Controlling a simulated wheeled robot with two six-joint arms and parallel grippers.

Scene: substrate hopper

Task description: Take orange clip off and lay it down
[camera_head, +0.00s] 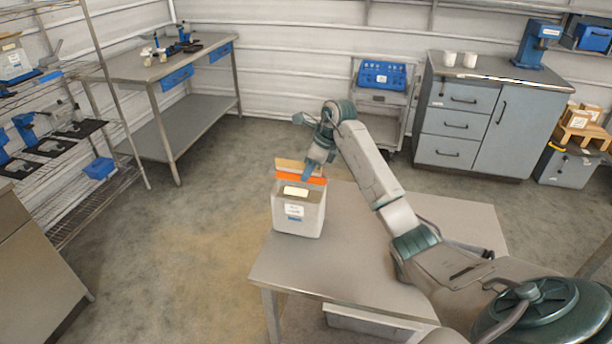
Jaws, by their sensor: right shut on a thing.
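A light grey bin (312,220) with a white and blue label stands at the left end of the grey table (400,285). The orange clip (290,177) is a flat bar across the top of the bin, in front of a tan piece (287,163) that rises at the back. My right gripper (306,176) reaches down from above and is shut on the orange clip near its right end. The fingertips are small and partly hidden, and I cannot tell whether the clip touches what is below it. My left gripper is not in view.
The table is bare to the right of the bin, under my right arm. Wire shelves (70,140) stand at the left, a workbench (160,65) at the back left, and a trolley (385,100) and grey cabinet (480,120) at the back.

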